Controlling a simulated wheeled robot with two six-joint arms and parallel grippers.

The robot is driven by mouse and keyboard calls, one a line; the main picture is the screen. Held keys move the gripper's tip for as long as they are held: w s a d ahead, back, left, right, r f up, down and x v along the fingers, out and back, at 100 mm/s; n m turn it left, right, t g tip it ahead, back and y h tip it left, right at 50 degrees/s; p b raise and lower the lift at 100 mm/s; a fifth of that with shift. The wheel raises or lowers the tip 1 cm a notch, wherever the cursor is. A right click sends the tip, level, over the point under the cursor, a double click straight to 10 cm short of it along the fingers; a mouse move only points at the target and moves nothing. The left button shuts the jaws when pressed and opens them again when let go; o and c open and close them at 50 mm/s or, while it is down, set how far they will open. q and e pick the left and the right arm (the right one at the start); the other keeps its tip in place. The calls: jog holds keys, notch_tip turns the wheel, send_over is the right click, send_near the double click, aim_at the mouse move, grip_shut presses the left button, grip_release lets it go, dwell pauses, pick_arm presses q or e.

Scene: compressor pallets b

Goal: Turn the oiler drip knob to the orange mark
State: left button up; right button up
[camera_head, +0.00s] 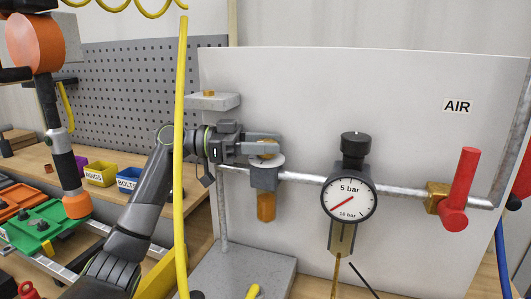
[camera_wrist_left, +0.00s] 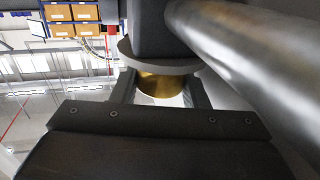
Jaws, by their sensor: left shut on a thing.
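The oiler hangs on the grey pipe, with a grey body (camera_head: 265,178), an amber bowl (camera_head: 266,207) below and a pale disc (camera_head: 267,160) on top. Its brass drip knob (camera_head: 266,149) sits above the disc, partly hidden by my fingers. My left gripper (camera_head: 267,146) reaches in from the left and is shut on the knob. In the left wrist view the brass knob (camera_wrist_left: 160,84) shows between the two fingers of my left gripper (camera_wrist_left: 160,92), beside the disc (camera_wrist_left: 150,60). I cannot make out the orange mark. My right gripper is not in view.
A pressure gauge (camera_head: 348,199) with a black knob (camera_head: 355,146) stands right of the oiler. A red valve handle (camera_head: 461,185) is farther right. A yellow hose (camera_head: 181,120) hangs in front of my left arm. A white panel (camera_head: 310,90) stands close behind the pipe.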

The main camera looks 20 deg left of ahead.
pick_arm(q)
jog(key=shift+g, duration=0.3)
jog(key=o, duration=0.9)
jog(key=shift+o, duration=0.3)
jog(key=shift+r, duration=0.1)
